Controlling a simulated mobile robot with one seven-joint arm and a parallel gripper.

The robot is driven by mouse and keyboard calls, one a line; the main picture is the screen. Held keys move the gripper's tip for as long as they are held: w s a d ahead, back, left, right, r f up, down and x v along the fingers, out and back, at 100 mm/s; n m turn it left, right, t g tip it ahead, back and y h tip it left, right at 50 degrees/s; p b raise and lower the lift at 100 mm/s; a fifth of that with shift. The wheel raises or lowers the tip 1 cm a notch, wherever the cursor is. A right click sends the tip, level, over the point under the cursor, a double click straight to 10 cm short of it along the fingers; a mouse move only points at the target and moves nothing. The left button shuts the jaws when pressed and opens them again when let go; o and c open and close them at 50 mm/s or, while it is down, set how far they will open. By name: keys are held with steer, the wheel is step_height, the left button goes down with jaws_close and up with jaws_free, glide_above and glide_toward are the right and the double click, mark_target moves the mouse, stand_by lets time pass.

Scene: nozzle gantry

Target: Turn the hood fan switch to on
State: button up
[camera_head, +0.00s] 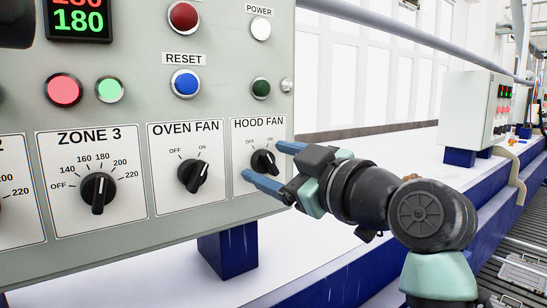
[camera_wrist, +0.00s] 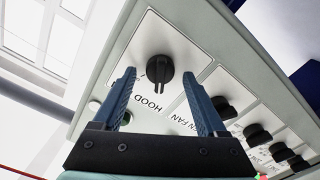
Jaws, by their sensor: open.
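The hood fan switch (camera_head: 264,163) is a black rotary knob on the panel's right edge, with OFF at its upper left and ON at its upper right. Its ridge seems to slant from upper left to lower right, along the OFF side; its exact pointing is too small to be sure. My gripper (camera_head: 262,161) is open, with blue fingers reaching toward the panel above and below the knob. In the wrist view the knob (camera_wrist: 160,70) shows between the two fingertips (camera_wrist: 159,73). I see no contact with it.
The oven fan knob (camera_head: 194,174) is just left, its ridge slanting toward ON. The zone 3 knob (camera_head: 98,192) is farther left. A green button (camera_head: 260,88) and a blue reset button (camera_head: 185,83) are above. A small grey box (camera_head: 470,105) stands at the right.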

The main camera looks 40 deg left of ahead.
steer(key=shift+c, duration=0.2)
jaws_close()
stand_by(0.3)
steer(key=m+p, duration=0.1)
steer(key=m, duration=0.5)
steer(key=shift+w+r, duration=0.1)
steer(key=m+p, duration=0.2)
steer(key=m, duration=0.3)
steer(key=shift+w+m, duration=0.1)
steer(key=shift+m, duration=0.3)
stand_by(0.3)
